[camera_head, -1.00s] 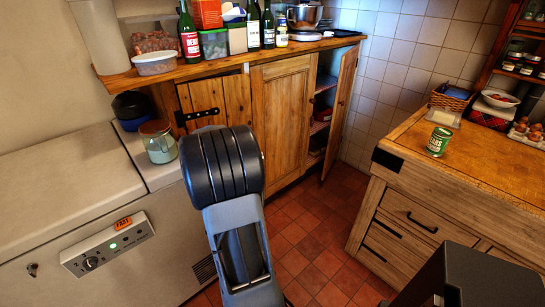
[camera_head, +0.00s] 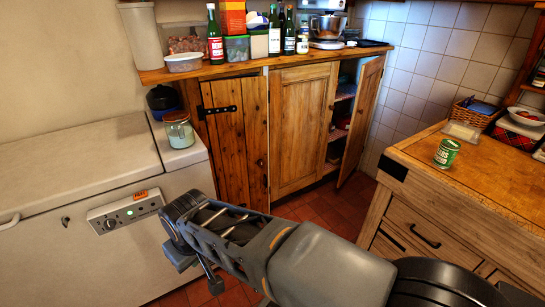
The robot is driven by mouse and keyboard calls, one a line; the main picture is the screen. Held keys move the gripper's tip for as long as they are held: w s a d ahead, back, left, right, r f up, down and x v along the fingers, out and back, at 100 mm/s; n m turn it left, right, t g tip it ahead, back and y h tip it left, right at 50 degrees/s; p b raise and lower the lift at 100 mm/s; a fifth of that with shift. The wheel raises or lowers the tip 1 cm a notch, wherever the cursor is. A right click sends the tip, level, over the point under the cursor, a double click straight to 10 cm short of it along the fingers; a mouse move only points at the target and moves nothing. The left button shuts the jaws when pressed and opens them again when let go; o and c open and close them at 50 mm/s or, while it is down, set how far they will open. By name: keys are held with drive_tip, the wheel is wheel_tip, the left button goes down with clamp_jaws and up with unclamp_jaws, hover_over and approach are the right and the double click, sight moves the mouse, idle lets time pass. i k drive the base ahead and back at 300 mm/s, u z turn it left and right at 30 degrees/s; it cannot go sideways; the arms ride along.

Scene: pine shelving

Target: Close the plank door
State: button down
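The plank door (camera_head: 235,140) is the left cabinet door, of vertical brown boards with a black strap hinge (camera_head: 217,112) at its upper left. It stands close to the cabinet front, with a dark strip along its top; I cannot tell if it is fully shut. Its lower part is partly hidden by my arm. My gripper (camera_head: 186,245) is at the end of my dark grey arm, low in front of the white chest and apart from the door. Its fingers are not clear enough to tell open from shut.
A panelled door (camera_head: 303,128) is in the middle. The right door (camera_head: 362,118) stands wide open, showing shelves inside. A glass jar (camera_head: 179,130) stands on the white chest (camera_head: 80,185) at left. A wooden counter (camera_head: 480,180) is at right. Red tile floor lies between.

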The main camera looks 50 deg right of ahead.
sight(240, 107)
drive_tip(key=z, duration=0.65)
drive_tip(key=i, duration=1)
drive_tip(key=z, duration=0.3)
